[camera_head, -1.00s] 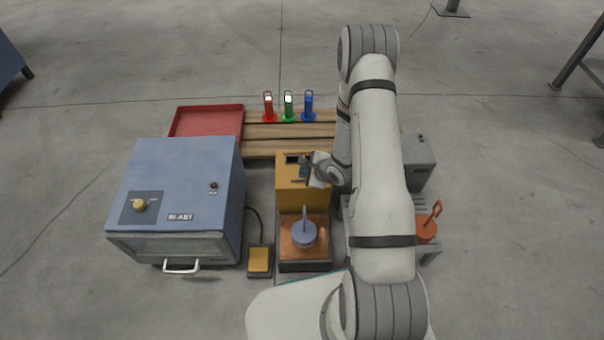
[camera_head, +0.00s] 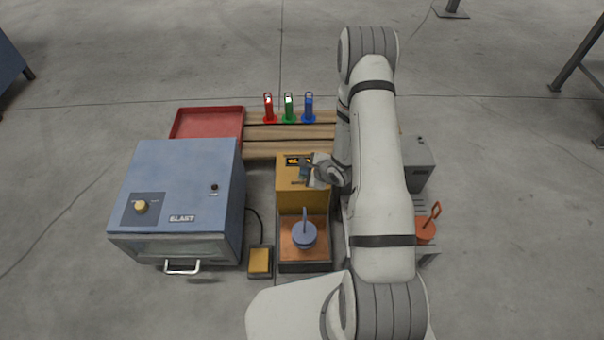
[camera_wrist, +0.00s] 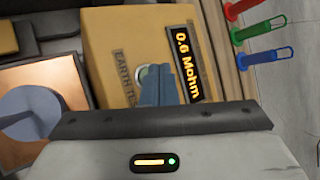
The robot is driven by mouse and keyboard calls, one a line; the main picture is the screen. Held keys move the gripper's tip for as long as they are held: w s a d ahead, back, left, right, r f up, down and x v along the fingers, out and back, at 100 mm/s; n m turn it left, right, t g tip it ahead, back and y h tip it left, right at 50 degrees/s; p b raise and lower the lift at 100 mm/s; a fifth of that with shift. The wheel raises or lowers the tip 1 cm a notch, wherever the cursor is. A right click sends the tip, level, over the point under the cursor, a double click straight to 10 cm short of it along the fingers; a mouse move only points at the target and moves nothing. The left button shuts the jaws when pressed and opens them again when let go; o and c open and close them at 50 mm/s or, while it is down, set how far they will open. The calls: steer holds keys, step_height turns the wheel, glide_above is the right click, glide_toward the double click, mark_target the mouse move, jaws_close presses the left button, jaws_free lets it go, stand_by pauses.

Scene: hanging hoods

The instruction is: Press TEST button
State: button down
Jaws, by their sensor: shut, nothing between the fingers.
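The yellow tester box (camera_head: 290,195) stands in the middle of the head view, and it also shows in the wrist view (camera_wrist: 115,75). Its display (camera_wrist: 188,62) is lit and reads "0.6 Mohm". In the head view, my gripper (camera_head: 303,174) is at the top of the box.
A blue-grey hood (camera_head: 304,234) sits on the copper plate (camera_head: 290,248) in front of the tester. The BLAST cabinet (camera_head: 175,185) and a yellow pedal (camera_head: 259,260) are to the left. Red, green and blue hooks (camera_head: 288,108) stand behind, beside a red tray (camera_head: 207,109). An orange hood (camera_head: 427,225) is at right.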

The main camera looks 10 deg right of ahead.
mark_target(305, 177)
steer(key=shift+r, duration=0.3)
step_height(305, 177, up, 5)
steer(key=p, duration=0.5)
stand_by(0.8)
